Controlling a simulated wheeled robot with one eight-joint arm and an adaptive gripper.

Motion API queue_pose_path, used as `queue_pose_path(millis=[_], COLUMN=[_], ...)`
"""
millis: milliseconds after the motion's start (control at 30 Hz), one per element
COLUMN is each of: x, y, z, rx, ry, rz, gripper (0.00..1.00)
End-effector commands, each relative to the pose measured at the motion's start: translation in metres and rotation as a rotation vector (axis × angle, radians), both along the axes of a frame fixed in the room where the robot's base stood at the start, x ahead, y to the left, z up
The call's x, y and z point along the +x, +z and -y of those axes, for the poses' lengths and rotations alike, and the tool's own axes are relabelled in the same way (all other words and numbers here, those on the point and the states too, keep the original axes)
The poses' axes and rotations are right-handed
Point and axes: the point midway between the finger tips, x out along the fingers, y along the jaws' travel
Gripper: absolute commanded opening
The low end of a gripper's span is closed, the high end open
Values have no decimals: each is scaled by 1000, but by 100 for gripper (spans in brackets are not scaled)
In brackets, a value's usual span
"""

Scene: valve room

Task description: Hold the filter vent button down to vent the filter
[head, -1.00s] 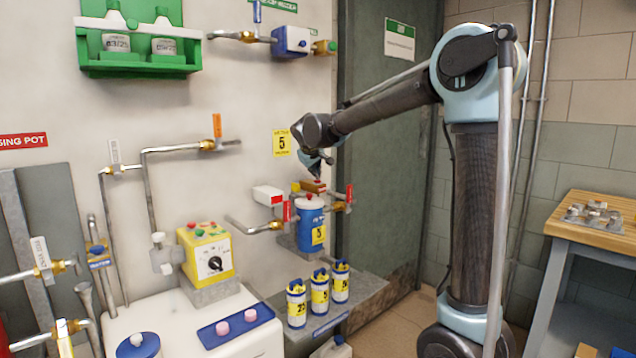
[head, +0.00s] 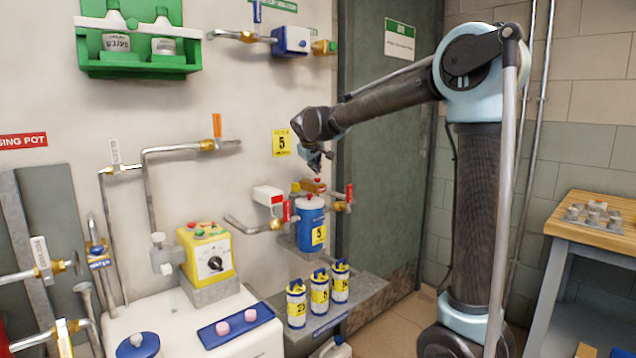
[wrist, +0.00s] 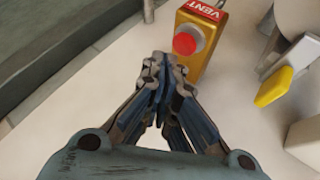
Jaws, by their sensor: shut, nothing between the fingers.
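The red vent button (wrist: 185,43) sits on a yellow-brass block (wrist: 196,68) with a red VENT label in the wrist view. In the head view the button (head: 317,181) is small, on top of the block above the blue filter housing (head: 310,232) marked 5. My gripper (wrist: 165,62) is shut and empty, its fingertips just beside and below the button in the wrist view. In the head view my gripper (head: 318,170) is above the block, apparently clear of the button. Whether the button is pressed in cannot be told.
Several small labelled canisters (head: 296,304) stand on the ledge below. A dark green door (head: 385,160) is behind my arm.

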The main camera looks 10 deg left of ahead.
Motion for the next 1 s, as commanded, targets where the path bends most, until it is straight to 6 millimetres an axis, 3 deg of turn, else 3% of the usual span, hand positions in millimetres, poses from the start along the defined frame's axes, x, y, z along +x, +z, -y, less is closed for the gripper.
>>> queue_pose_path(millis=[267,800,1000], x=[0,0,0], y=[4,45,50], z=[0,0,0], rx=[0,0,0], ry=[0,0,0], rz=[0,0,0], gripper=[0,0,0])
